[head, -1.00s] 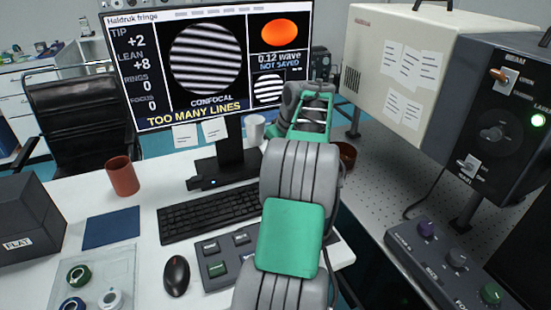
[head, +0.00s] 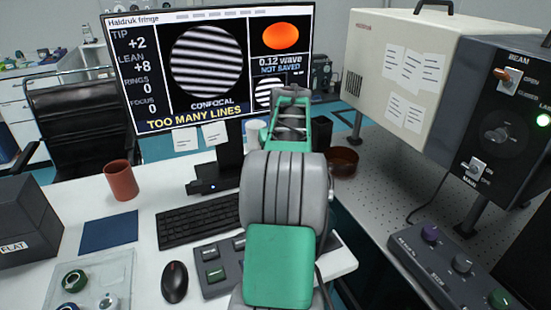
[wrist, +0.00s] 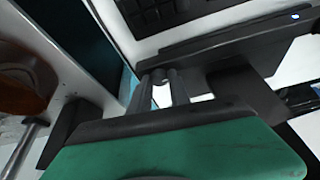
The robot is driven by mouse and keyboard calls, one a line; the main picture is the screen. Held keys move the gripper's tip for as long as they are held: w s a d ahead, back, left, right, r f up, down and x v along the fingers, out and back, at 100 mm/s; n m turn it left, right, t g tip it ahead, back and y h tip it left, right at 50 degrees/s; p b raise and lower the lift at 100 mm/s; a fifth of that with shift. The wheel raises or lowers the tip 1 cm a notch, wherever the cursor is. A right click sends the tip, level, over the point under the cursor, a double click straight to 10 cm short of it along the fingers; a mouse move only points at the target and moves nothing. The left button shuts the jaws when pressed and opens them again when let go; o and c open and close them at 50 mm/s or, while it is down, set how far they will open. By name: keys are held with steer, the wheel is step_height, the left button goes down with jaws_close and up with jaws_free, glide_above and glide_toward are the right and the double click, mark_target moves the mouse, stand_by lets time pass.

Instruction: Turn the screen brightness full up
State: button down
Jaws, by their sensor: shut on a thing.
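The screen (head: 185,108) stands upright and lit on the white desk, reading "TOO MANY LINES" under a striped circle. Its stand (head: 230,150) rises from a dark bar-like base (head: 212,185) with a small blue light. In the wrist view the dark bar (wrist: 230,35) crosses the top, with the light at upper right. My gripper (wrist: 165,78) shows there with its two grey fingers close together at the bar. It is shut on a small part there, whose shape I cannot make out. In the head view my arm hides the fingers and the base's right end.
The keyboard (head: 195,217), mouse (head: 175,279) and button pad (head: 212,270) lie in front of the base. A red-brown mug (head: 121,180) stands left.

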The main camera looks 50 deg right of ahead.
steer(key=c, duration=1.2)
jaws_free()
steer(key=p+v, duration=0.1)
steer(key=v, duration=0.6)
steer(key=shift+r, duration=0.35)
steer(key=shift+s, duration=0.15)
